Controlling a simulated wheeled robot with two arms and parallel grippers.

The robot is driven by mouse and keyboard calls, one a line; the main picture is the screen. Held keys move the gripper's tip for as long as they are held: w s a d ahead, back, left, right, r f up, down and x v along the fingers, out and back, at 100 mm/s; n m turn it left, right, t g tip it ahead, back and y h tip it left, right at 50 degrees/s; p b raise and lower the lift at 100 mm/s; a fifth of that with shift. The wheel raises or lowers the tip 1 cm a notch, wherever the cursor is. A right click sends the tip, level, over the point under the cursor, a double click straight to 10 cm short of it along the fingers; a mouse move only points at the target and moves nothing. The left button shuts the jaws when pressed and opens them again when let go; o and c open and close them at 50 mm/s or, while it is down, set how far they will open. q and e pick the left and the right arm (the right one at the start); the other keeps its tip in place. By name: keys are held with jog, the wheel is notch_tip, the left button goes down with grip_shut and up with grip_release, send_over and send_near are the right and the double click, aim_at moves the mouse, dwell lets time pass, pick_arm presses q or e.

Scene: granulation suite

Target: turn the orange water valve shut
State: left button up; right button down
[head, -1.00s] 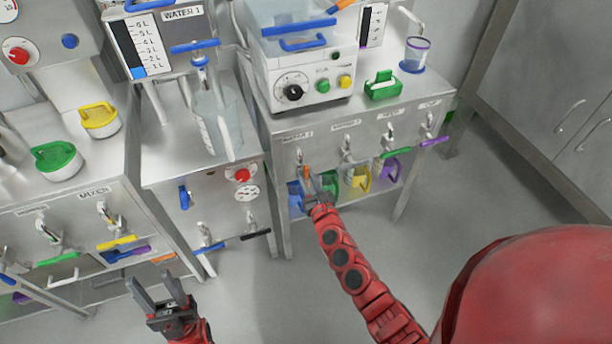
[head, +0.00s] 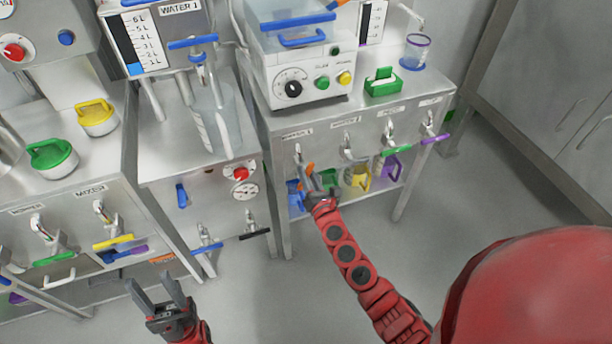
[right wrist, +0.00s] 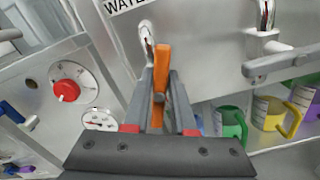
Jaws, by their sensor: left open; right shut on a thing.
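The orange valve handle (right wrist: 162,62) points down from its metal tap in the right wrist view, under a label starting "WATE". It also shows small in the head view (head: 310,168), on the front of the right-hand cabinet. My right gripper (right wrist: 160,98) is shut on the handle, with one grey finger on each side of it. In the head view my right gripper (head: 312,190) hides part of the handle's lower end. My left gripper (head: 160,297) is open and empty, low at the left over the floor.
Coloured jugs, including a green one (right wrist: 234,124) and a yellow one (right wrist: 272,113), stand on the shelf right of the handle. A neighbouring tap (right wrist: 268,55) is to the right. A red knob (right wrist: 67,91) and gauge are on the left cabinet. Floor in front is clear.

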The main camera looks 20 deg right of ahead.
jog(key=m, duration=0.2)
jog(key=m+b, duration=0.1)
jog(key=shift+d+f+m, duration=0.2)
jog(key=shift+m, duration=0.2)
jog(key=m+b, duration=0.1)
jog(key=m, duration=0.2)
jog(key=shift+d+f+m+b, duration=0.1)
jog(key=shift+m+b, duration=0.2)
jog(key=shift+b, duration=0.05)
jog(key=m, duration=0.2)
jog(key=shift+f+m+b, duration=0.1)
jog(key=shift+m+b, duration=0.2)
jog(key=shift+f+m, duration=0.1)
jog(key=shift+m, duration=1.5)
jog(key=c, duration=0.8)
grip_release()
jog(key=shift+o, duration=0.2)
